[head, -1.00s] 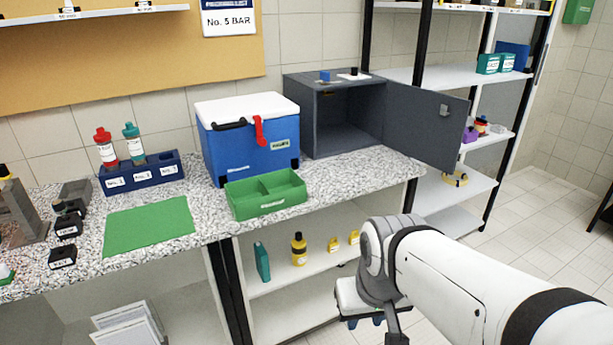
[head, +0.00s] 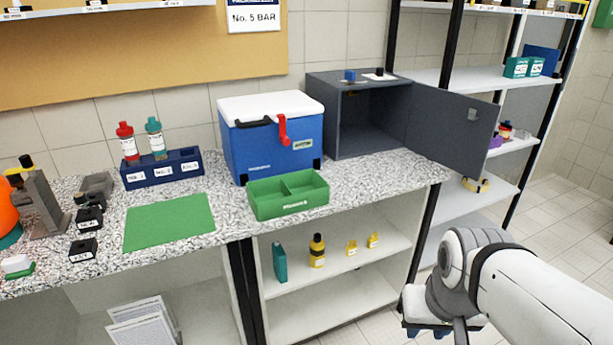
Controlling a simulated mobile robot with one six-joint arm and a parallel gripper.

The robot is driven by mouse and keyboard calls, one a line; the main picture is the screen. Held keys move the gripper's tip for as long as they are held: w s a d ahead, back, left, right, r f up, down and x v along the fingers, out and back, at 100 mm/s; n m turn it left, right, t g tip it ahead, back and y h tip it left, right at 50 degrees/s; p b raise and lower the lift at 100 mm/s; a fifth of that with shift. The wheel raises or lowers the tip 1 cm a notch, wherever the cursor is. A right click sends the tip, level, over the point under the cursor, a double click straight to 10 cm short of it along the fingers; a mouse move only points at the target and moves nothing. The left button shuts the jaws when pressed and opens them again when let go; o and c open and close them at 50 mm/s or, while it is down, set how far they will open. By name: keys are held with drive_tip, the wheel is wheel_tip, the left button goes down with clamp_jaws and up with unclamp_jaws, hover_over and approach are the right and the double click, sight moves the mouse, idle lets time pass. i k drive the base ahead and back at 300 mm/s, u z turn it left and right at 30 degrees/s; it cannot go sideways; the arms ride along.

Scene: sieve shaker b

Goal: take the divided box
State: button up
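The divided box is a green open box (head: 290,207) with a divider inside and a pale label on its front. It sits upright on the speckled counter near its front edge, just in front of the blue cooler box, and looks empty. My gripper (head: 428,328) is at the lower right, below counter height and apart from the box. Its fingers are mostly hidden or cut off by the bottom edge, so their opening does not show.
A blue cooler (head: 270,140) with white lid stands behind the box. A grey cabinet (head: 368,127) has its door (head: 449,126) open to the right. A green mat (head: 169,221) lies left. Bottles stand in a blue rack (head: 163,172). The shelf below (head: 330,285) holds several small items.

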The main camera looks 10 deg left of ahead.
sight(269, 198)
drive_tip(key=i, duration=0.95)
drive_tip(key=z, duration=0.05)
